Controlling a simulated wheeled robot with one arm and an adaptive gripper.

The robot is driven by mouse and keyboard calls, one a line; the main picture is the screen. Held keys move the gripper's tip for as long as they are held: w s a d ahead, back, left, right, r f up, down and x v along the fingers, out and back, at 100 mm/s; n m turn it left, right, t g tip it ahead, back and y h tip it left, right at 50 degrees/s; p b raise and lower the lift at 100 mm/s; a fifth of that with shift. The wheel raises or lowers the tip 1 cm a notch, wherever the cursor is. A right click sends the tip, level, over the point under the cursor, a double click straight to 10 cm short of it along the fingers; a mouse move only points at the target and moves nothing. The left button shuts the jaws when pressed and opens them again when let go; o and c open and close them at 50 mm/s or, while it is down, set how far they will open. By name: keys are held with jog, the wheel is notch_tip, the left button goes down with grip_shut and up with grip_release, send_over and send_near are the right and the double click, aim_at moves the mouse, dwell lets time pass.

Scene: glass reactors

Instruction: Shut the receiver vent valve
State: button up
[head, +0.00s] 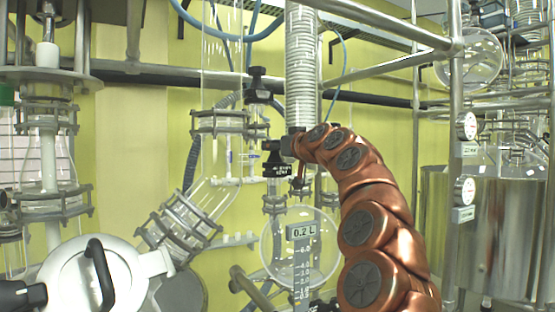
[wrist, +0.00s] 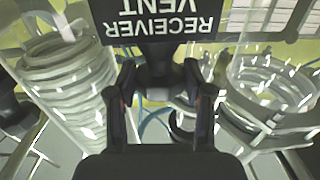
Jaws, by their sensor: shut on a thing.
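The receiver vent valve has a black handle (wrist: 160,80), which sits between the two fingers of my gripper (wrist: 164,92) in the wrist view. The gripper is shut on this handle. A black sign (wrist: 160,20) reading RECEIVER VENT, upside down in the wrist view, is just beyond the handle. The fingers and handle are too small and partly hidden there to make out. I cannot tell the valve's setting.
Steel rails (head: 385,65) cross above; a white lid (head: 75,275) is lower left.

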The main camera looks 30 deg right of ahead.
jog(key=shift+w+a+f+m+g+h+b, duration=0.1)
jog(key=shift+m+g+h+b, duration=0.3)
jog(key=shift+m+h+b, duration=0.9)
jog(key=shift+w+a+f+m+g+h+b, duration=0.1)
jog(key=shift+m+g+h+b, duration=0.55)
jog(key=shift+h, duration=1.25)
jog(key=shift+m, duration=0.25)
jog(key=shift+s+r+m+h+b, duration=0.1)
jog(key=shift+r+m+h+b, duration=0.2)
jog(key=shift+h, duration=0.4)
jog(key=shift+f, duration=0.1)
jog(key=o, duration=0.9)
jog(key=shift+a, duration=0.1)
jog(key=shift+s, duration=0.1)
jog(key=v, duration=1.1)
jog(key=shift+s+a, duration=0.25)
jog(key=shift+s, duration=0.1)
